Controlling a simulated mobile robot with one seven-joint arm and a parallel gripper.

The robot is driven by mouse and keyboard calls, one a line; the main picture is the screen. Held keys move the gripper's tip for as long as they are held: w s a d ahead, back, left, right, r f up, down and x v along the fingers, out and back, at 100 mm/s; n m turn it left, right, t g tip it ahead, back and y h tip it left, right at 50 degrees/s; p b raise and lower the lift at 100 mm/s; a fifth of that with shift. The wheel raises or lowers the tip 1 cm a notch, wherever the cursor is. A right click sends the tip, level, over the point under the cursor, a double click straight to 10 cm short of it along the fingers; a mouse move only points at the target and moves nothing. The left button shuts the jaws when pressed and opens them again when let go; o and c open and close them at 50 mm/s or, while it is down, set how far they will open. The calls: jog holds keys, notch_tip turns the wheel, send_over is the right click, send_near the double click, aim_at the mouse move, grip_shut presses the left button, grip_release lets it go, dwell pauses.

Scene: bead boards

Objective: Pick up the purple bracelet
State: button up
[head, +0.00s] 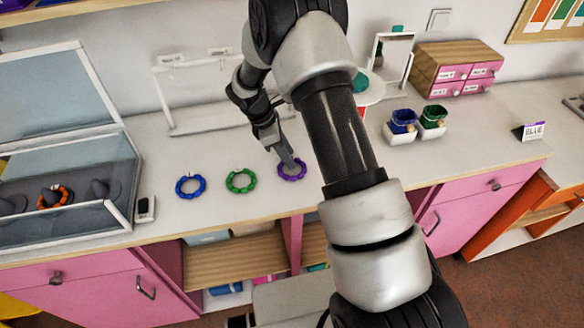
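The purple bracelet (291,175), a ring of beads, lies flat on the white counter near its front edge in the head view, just left of my arm. My gripper (290,163) is directly over it, pointing down, with its fingertips at the bracelet's far side. The fingers are small and seen from the side, so I cannot tell whether they are open, shut or touching the beads. Part of the bracelet's far rim is hidden by the fingers.
A green bracelet (241,181) and a blue bracelet (191,186) lie to the left. A glass case (70,190) with an orange bracelet (56,197) stands at far left. A white stand (200,118) is behind. Blue and green pouches (403,121) sit right of my arm.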

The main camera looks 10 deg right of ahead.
jog(key=shift+c, duration=0.4)
grip_shut()
